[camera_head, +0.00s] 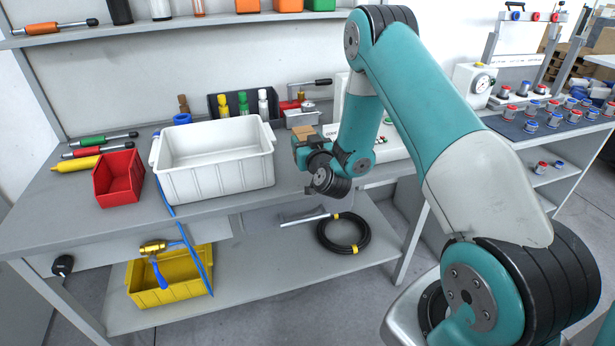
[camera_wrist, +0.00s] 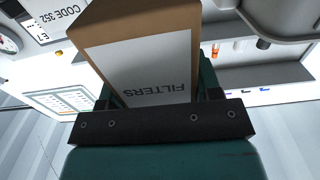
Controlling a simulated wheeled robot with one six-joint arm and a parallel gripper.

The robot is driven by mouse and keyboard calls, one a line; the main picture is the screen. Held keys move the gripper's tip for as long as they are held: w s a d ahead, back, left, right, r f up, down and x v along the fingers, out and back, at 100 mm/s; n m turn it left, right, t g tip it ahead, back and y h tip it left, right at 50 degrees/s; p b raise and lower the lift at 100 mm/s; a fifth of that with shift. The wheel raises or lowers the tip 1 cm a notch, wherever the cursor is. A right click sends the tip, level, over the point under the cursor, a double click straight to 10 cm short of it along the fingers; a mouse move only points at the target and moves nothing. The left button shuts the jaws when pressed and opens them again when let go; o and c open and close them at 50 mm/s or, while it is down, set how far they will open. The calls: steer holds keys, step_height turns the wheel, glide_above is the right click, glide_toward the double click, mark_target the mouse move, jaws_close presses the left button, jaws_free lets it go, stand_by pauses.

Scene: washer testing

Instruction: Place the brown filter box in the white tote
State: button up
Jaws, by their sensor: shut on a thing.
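The brown filter box (camera_wrist: 144,45) has a white label reading FILTERS and fills the upper middle of the wrist view. My gripper (camera_wrist: 155,100) is shut on it. In the head view the box (camera_head: 303,132) shows as a small brown block above my gripper (camera_head: 303,142). The white tote (camera_head: 215,165) stands on the workbench to the left of my gripper. The gripper and box are just beyond the tote's right wall, apart from it. The part of the tote's inside that shows is empty.
A red bin (camera_head: 118,178) stands left of the tote, with a yellow bottle (camera_head: 76,163) beyond it. A dark rack with coloured bottles (camera_head: 243,104) stands behind the tote. A blue cord (camera_head: 172,210) hangs over the bench edge. A yellow bin (camera_head: 170,278) sits on the lower shelf.

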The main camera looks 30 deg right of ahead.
step_height(320, 180, down, 7)
steer(key=shift+r, duration=0.2)
stand_by(0.3)
steer(key=shift+f+b, duration=0.2)
steer(key=shift+b, duration=0.15)
steer(key=o, duration=1.1)
steer(key=shift+o, duration=0.2)
steer(key=shift+r, duration=0.15)
